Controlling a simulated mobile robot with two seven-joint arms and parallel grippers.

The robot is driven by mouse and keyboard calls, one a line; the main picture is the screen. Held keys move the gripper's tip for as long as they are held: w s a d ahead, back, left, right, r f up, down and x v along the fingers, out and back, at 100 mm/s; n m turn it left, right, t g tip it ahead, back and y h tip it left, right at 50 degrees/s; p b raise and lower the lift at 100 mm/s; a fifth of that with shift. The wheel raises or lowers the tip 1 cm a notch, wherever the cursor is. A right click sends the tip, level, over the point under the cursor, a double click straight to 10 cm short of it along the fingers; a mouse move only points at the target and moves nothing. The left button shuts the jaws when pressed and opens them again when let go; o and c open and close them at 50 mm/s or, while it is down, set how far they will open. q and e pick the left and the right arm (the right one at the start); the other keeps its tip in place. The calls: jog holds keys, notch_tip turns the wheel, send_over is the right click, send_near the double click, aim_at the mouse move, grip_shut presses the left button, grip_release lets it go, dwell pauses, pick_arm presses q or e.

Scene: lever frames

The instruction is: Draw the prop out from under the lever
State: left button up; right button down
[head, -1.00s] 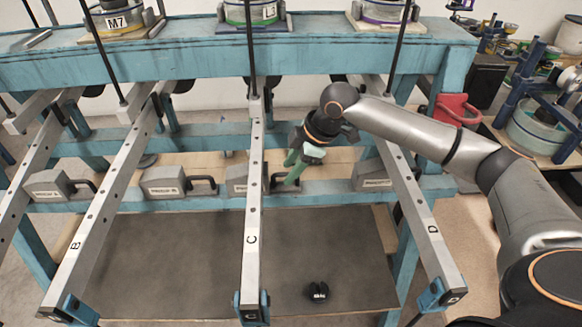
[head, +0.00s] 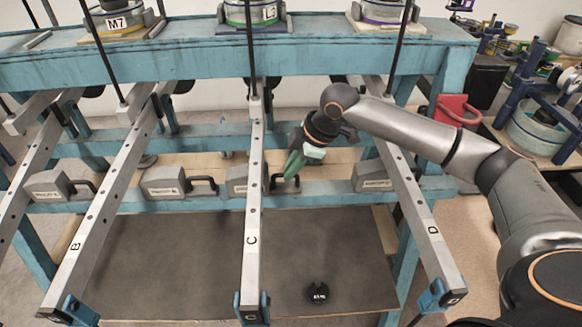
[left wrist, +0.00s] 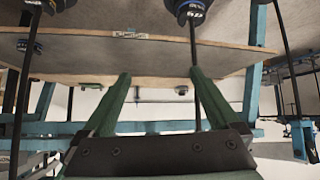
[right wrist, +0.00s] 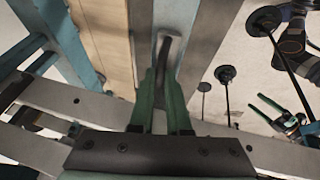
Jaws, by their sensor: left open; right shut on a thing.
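Lever C (head: 252,210) is a long grey bar with holes, running from the blue frame towards me. A grey prop block (head: 238,182) sits on the blue crossbeam under lever C, partly hidden by it. Its dark handle (head: 275,183) sticks out to the right. My right gripper (head: 291,171) is at this handle, its green fingers shut on it. In the right wrist view the grey handle (right wrist: 172,45) runs between the closed fingers (right wrist: 160,75). My left gripper (left wrist: 160,75) is open and empty; it is outside the head view.
Levers B (head: 100,210) and D (head: 420,220) flank lever C. Similar grey props (head: 165,183) sit on the blue crossbeam (head: 330,188).

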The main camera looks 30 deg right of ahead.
jog(key=shift+s, duration=0.1)
dwell(0.8)
jog(key=shift+s+d+r+p, duration=0.1)
jog(key=shift+s+d+p, duration=0.05)
jog(key=shift+d+p, duration=0.3)
jog(key=s+d+p, duration=0.1)
jog(key=d, duration=0.1)
jog(key=s+d+p, duration=0.1)
jog(key=d+p, duration=0.1)
jog(key=d, duration=0.1)
jog(key=s+d+p, duration=0.1)
jog(key=d+p, duration=0.1)
jog(key=shift+s+d, duration=0.25)
jog(key=shift+s, duration=0.15)
jog(key=shift+s+d, duration=0.15)
jog(key=shift+d, duration=0.35)
jog(key=c, duration=1)
grip_release()
jog(key=shift+s+d, duration=0.1)
jog(key=shift+o, duration=0.6)
